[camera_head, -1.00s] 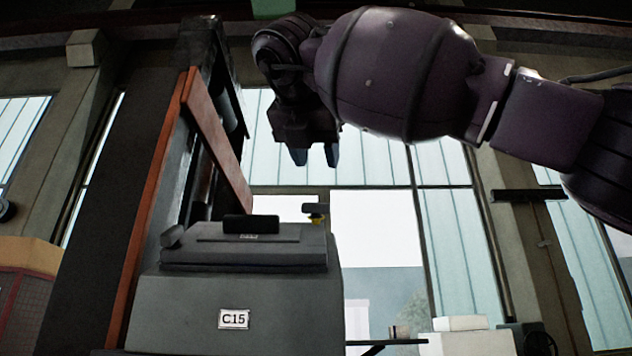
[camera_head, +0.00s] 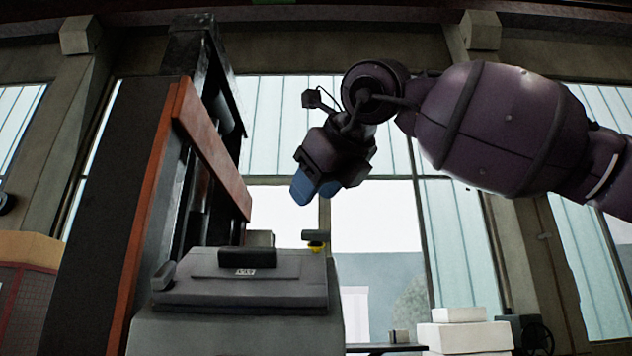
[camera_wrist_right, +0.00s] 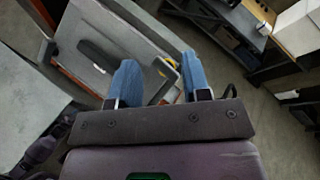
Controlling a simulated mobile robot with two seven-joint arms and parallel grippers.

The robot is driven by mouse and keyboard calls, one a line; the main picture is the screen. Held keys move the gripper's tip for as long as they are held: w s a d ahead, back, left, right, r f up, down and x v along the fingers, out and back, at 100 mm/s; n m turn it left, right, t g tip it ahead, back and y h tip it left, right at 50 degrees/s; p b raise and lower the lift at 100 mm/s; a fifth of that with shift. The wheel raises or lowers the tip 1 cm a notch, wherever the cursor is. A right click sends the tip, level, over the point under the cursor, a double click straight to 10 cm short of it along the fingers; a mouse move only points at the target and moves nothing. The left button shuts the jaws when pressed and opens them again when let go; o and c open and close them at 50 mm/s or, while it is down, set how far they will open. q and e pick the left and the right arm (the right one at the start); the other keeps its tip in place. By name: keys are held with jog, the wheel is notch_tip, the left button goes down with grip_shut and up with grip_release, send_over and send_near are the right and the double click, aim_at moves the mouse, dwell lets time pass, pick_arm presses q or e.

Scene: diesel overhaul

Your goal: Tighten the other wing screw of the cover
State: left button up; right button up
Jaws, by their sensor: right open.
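The grey cover (camera_head: 290,291) with a black handle (camera_head: 234,258) lies on top of a grey block. It also shows in the right wrist view (camera_wrist_right: 130,44), with its handle (camera_wrist_right: 98,55). A small yellow piece with a dark top (camera_head: 316,241), which looks like a wing screw, stands at the cover's right back edge. A grey tab (camera_head: 163,275) stands at its left edge; I cannot tell whether it is a screw. My right gripper (camera_head: 313,190), with blue fingers, is open and empty above the yellow piece, apart from it. My left gripper is out of view.
A tall dark frame with an orange-brown bar (camera_head: 212,145) rises left of and behind the cover. White boxes (camera_head: 465,336) stand low at the right. In the right wrist view, a dark shelf or bench (camera_wrist_right: 235,30) stands beyond the floor. The air right of the cover looks free.

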aim_at(314, 230)
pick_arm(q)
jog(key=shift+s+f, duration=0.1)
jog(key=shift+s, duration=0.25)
pick_arm(e)
jog(key=n+g, duration=0.1)
jog(key=n, duration=0.2)
jog(key=w+f+n+g+y, duration=0.1)
jog(key=n+g, duration=0.1)
jog(key=n, duration=0.1)
jog(key=n+g, duration=0.2)
jog(key=shift+w+f+n+y, duration=0.2)
jog(key=shift+f+n+y, duration=0.2)
dwell(0.5)
pick_arm(q)
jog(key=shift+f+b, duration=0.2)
jog(key=shift+b, duration=0.1)
pick_arm(e)
jog(key=shift+w+f, duration=0.6)
jog(key=shift+f, duration=0.2)
jog(key=shift+w+f, duration=0.55)
jog(key=shift+f, duration=0.2)
